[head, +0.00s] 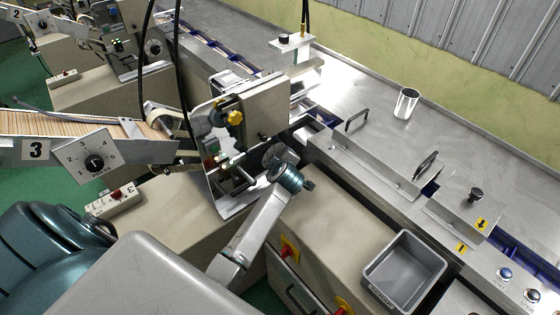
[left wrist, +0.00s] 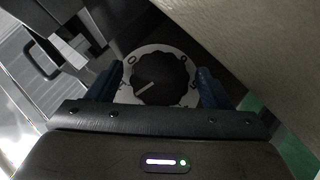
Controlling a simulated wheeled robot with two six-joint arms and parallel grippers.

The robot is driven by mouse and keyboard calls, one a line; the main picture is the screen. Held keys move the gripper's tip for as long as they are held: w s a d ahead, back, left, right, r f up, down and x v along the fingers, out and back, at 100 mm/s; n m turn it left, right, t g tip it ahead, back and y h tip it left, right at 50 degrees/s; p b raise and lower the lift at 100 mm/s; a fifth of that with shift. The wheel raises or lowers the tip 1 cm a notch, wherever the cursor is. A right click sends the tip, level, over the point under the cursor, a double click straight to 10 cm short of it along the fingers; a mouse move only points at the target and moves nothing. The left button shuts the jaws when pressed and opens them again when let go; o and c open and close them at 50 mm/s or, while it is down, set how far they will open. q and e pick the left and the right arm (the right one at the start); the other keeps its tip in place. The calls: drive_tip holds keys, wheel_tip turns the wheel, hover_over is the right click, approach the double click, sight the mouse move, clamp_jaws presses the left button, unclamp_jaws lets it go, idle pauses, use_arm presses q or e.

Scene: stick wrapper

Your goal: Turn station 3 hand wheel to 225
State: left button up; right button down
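In the left wrist view a black knob-like wheel (left wrist: 160,78) sits on a white numbered dial (left wrist: 126,95). A white mark on the knob points to the lower left. I cannot read the dial's value. My left gripper (left wrist: 161,72) is open, with one blue finger on each side of the knob. Small gaps show between fingers and knob. My right gripper is in neither view.
A selector dial (head: 95,163) numbered 1 to 5 stands left of the machine. A grey bin (head: 404,271) sits at the front right. A metal cup (head: 406,102) stands on the steel table (head: 345,75). The machine's beige housing (left wrist: 245,35) is close to my left gripper.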

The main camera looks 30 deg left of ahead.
use_arm(q)
drive_tip(key=b+v, duration=0.2)
drive_tip(key=v, duration=0.8)
drive_tip(key=shift+d, duration=0.15)
drive_tip(key=shift+s+d+r, duration=0.1)
drive_tip(key=shift+s+r, duration=0.15)
drive_tip(key=shift+s, duration=0.05)
